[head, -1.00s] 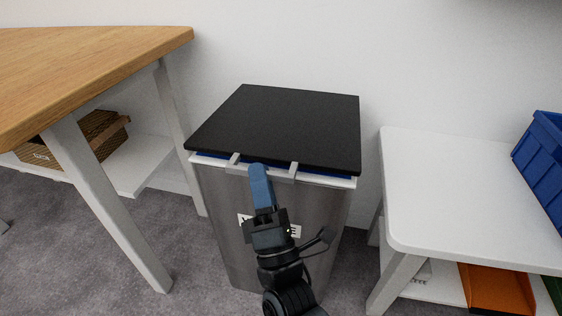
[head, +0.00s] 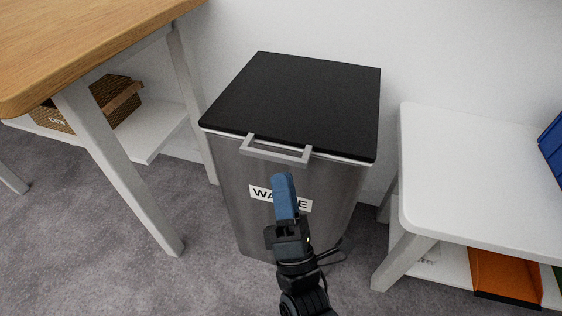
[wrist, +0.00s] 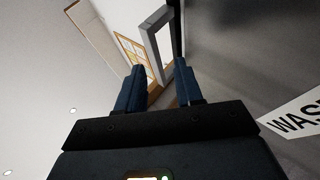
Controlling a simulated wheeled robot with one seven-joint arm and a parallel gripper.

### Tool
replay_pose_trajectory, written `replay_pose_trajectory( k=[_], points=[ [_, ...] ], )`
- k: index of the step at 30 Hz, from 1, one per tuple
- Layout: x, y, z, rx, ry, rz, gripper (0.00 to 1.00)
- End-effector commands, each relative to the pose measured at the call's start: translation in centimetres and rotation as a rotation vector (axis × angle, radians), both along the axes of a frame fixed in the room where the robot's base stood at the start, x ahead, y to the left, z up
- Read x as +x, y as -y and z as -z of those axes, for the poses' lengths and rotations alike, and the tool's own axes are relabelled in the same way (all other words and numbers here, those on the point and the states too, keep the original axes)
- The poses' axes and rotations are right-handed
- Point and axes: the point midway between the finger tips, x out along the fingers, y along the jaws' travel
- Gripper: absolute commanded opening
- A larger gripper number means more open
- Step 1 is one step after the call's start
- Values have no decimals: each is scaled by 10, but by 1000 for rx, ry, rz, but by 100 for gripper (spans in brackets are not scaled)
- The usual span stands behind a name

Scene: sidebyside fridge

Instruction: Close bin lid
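The steel bin (head: 300,185) stands between two tables, with a white "WASTE" label on its front. Its black lid (head: 298,103) lies flat over the top, and only a thin pale rim shows under its front right edge. A grey bar handle (head: 275,154) sticks out at the front, just below the lid. My gripper (head: 284,180) is in front of the bin, below the handle and over part of the label. In the wrist view, its two blue fingers (wrist: 158,80) are apart with nothing between them. The handle (wrist: 158,35) shows beyond the fingertips.
A wooden table (head: 90,45) with pale legs stands at the left, with a brown box (head: 115,100) on its lower shelf. A white table (head: 480,170) stands close at the right, with an orange bin (head: 503,275) below. The wall is right behind the bin.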

Motion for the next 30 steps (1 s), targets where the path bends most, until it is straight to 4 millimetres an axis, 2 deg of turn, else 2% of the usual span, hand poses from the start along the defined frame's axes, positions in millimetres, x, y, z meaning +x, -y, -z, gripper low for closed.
replay_pose_trajectory(
  k=[7, 25, 28, 30],
  points=[
    [-18, 1, 15, -3, -1, -4, 36],
    [-22, 2, 17, 6, -8, -13, 36],
    [-33, 8, 23, 50, -48, -43, 36],
    [-48, 17, 30, 115, -101, -84, 36]
  ],
)
